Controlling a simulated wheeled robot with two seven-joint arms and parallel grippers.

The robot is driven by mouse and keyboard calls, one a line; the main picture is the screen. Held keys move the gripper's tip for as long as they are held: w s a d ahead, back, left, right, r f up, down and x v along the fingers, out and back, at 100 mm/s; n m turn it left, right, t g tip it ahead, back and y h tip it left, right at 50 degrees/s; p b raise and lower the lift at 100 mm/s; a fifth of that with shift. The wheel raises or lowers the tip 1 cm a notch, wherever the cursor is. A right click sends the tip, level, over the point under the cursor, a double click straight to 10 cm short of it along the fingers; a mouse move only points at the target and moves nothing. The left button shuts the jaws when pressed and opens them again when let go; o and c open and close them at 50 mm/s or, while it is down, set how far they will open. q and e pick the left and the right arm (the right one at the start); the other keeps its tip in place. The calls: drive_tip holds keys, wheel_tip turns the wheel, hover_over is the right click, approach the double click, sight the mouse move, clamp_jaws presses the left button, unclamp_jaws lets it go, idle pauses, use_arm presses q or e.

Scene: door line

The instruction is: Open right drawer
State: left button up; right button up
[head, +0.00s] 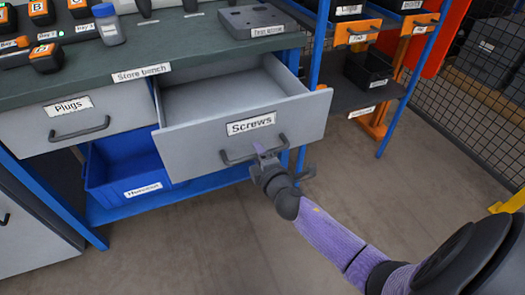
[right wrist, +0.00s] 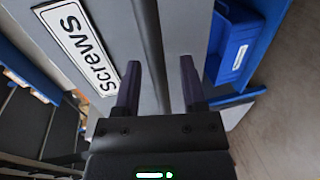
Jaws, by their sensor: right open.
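The right drawer, labelled "Screws" (head: 205,150), is pulled well out of the bench, and its empty-looking inside shows. Its dark bar handle (head: 283,141) is on the front, below the label. My right gripper (head: 264,153) is at the handle. In the right wrist view my right gripper (right wrist: 160,80) is open, its two fingers apart on either side of a dark bar (right wrist: 150,45) that looks like the handle. Contact with the bar cannot be told. The drawer front (right wrist: 100,20) fills much of that view. My left gripper is not in view.
The "Plugs" drawer (head: 25,127) to the left is shut. A blue bin (head: 112,178) sits on the shelf below. A rack with bins (head: 370,70) and mesh fence are at right. The floor in front (head: 230,240) is clear.

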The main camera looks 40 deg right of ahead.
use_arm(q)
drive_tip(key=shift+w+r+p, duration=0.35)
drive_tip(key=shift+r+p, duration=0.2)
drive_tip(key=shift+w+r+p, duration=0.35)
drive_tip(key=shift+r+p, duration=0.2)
use_arm(e)
drive_tip(key=v, duration=0.9)
drive_tip(key=shift+s, duration=0.25)
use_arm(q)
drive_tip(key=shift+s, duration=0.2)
use_arm(e)
drive_tip(key=s+a+f+m+g+y+p, duration=0.25)
drive_tip(key=s+f+m+g+p, duration=0.4)
drive_tip(key=s+f, duration=1)
use_arm(q)
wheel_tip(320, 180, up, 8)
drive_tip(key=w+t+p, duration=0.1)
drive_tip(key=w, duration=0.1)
drive_tip(key=shift+p, duration=0.35)
use_arm(e)
drive_tip(key=s+f+m+g, duration=0.1)
drive_tip(key=s+m+g, duration=0.1)
drive_tip(key=s, duration=0.5)
drive_tip(key=s+a+f+m+g, duration=0.1)
drive_tip(key=s+g, duration=0.3)
drive_tip(key=s, duration=0.4)
drive_tip(key=s+f+m+g, duration=0.3)
drive_tip(key=s, duration=0.5)
drive_tip(key=shift+a+f, duration=0.25)
drive_tip(key=shift+a, duration=0.15)
